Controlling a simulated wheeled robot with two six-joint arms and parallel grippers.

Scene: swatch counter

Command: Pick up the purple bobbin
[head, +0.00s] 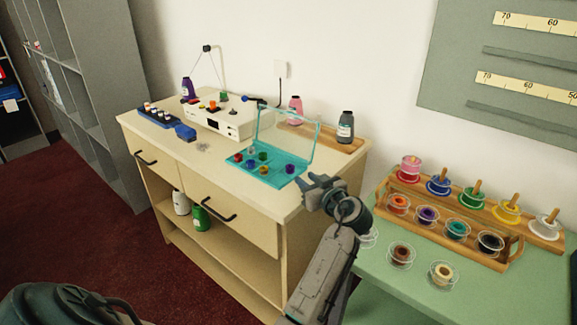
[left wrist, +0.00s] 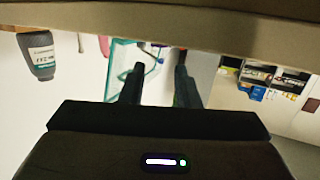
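Small coloured bobbins sit in an open teal case (head: 262,178) on the cream cabinet; one at its front right looks purple (head: 289,169). A larger purple spool (head: 428,215) sits in the front row of the wooden rack. My left gripper (head: 313,181) is just right of the case, above the cabinet's right edge, touching no bobbin that I can see. In the left wrist view its two fingers (left wrist: 159,85) are apart with nothing between them, and part of the case (left wrist: 121,57) shows beyond, upside down. My right gripper is not in view.
The case's clear lid (head: 290,132) stands raised. Behind it a wooden tray (head: 330,138) holds bottles. A white machine (head: 232,124) and a blue rack (head: 160,117) stand left. Loose spools (head: 401,254) lie on the green table (head: 450,303). The cabinet's front left top is mostly clear.

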